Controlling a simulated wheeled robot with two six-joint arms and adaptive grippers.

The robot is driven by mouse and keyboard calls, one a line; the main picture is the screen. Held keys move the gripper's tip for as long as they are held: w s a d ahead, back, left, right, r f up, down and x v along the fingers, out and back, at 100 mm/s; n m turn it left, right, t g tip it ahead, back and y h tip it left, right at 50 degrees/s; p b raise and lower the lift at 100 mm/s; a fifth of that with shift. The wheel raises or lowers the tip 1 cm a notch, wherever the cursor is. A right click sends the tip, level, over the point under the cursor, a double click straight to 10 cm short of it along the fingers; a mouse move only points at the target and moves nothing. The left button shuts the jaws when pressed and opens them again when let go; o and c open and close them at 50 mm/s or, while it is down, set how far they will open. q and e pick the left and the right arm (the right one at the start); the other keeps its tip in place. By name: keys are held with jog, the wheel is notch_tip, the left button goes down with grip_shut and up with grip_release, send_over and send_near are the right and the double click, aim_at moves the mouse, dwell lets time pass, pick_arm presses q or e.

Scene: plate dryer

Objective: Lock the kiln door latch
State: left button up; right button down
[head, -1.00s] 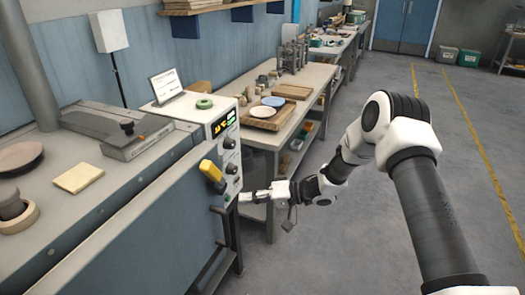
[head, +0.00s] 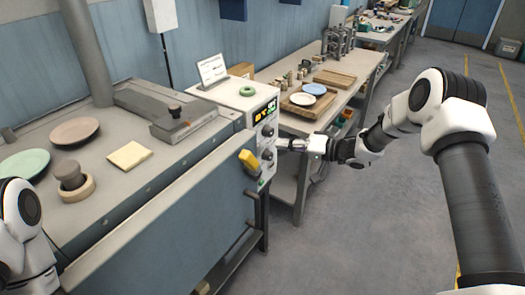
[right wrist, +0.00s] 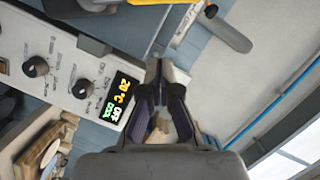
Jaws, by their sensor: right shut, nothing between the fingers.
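The kiln door latch has a yellow handle (head: 249,160) at the right end of the blue kiln door (head: 170,235), beside the control panel, tilted with its top leaning left. A yellow edge (right wrist: 150,2) shows at the top of the right wrist view. My right gripper (head: 283,143) is at the right side of the control panel, apart from the latch handle. In the right wrist view its fingers (right wrist: 167,72) are shut and empty. My left arm shows at the lower left of the head view; its gripper is out of frame.
The control panel (head: 266,130) has knobs and a lit display (right wrist: 120,98) reading 20 °C, OFF, COOL. Plates, a yellow pad (head: 130,155) and a green ring (head: 247,90) lie on top. A workbench (head: 330,80) stands behind my right gripper. Floor to the right is clear.

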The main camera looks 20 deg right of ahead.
aim_at(249, 163)
jog(key=w+a+f+p, duration=0.1)
jog(key=a+f+p, duration=0.1)
jog(key=a, duration=0.4)
jog(key=shift+a+f+p, duration=0.15)
jog(key=shift+f+p, duration=0.25)
jog(key=shift+p, duration=0.35)
jog(key=shift+w, duration=0.1)
jog(key=shift+f, duration=0.1)
